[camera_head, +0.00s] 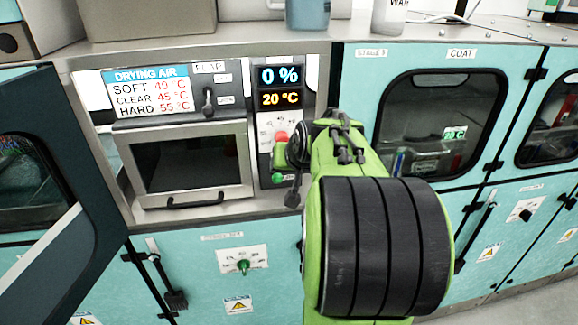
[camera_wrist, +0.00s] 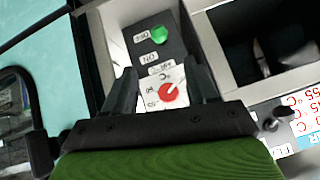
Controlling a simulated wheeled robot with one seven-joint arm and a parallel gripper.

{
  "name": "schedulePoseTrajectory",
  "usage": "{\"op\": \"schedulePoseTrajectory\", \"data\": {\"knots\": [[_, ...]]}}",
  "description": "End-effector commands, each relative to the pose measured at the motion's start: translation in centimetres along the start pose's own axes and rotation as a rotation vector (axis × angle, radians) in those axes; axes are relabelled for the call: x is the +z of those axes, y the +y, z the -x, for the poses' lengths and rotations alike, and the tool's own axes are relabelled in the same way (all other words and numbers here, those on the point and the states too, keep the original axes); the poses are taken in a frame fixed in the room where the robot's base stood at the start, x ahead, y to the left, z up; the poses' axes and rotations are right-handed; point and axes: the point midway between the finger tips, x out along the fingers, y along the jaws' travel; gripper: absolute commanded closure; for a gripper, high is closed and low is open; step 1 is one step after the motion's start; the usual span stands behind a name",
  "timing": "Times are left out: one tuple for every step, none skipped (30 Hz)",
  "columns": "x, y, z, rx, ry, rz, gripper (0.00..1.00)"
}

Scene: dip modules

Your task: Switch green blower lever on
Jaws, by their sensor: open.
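A small green lever (camera_wrist: 159,34) sits on a dark control panel in the wrist view, with an OFF label beside it and an ON label close by. I cannot tell which label it points to. In the head view, the green lever (camera_head: 278,178) is low on the panel, partly crowded by my gripper. My gripper (camera_wrist: 163,80) is open and empty. Its two dark fingers reach toward the panel, with a red knob (camera_wrist: 170,92) showing between them. The green lever lies beyond the fingertips in the wrist view; no contact is visible.
Another green knob (camera_head: 243,266) is on a white plate on the lower cabinet. Left of the panel are a drying box with a dark window (camera_head: 188,163) and a black flap lever (camera_head: 208,100). The display (camera_head: 280,87) reads 0 % and 20 °C. A dark open door (camera_head: 60,200) stands at left.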

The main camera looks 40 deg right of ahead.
Motion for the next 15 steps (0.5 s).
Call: {"op": "schedulePoseTrajectory", "data": {"knots": [[0.0, 0.0, 0.5, 0.0, 0.0, 0.0, 0.43], [0.0, 0.0, 0.6, 0.0, 0.0, 0.0, 0.43], [0.0, 0.0, 0.7, 0.0, 0.0, 0.0, 0.43], [0.0, 0.0, 0.8, 0.0, -0.001, 0.0, 0.43], [0.0, 0.0, 0.8, 0.0, -0.001, -0.001, 0.43], [0.0, 0.0, 0.8, 0.0, -0.001, -0.001, 0.43], [0.0, 0.0, 0.8, 0.0, -0.001, -0.001, 0.43], [0.0, 0.0, 0.8, 0.0, -0.001, -0.001, 0.43], [0.0, 0.0, 0.7, 0.0, -0.001, -0.001, 0.43], [0.0, 0.0, 0.8, 0.0, -0.001, 0.0, 0.46], [0.1, -0.1, 0.8, -0.001, -0.002, 0.002, 0.5], [0.4, -0.7, 1.1, -0.007, -0.006, 0.012, 0.57], [0.8, -1.4, 1.4, -0.013, -0.014, 0.027, 0.61], [1.4, -2.2, 1.9, -0.022, -0.024, 0.045, 0.66], [2.5, -3.6, 2.7, -0.035, -0.04, 0.075, 0.72]]}}
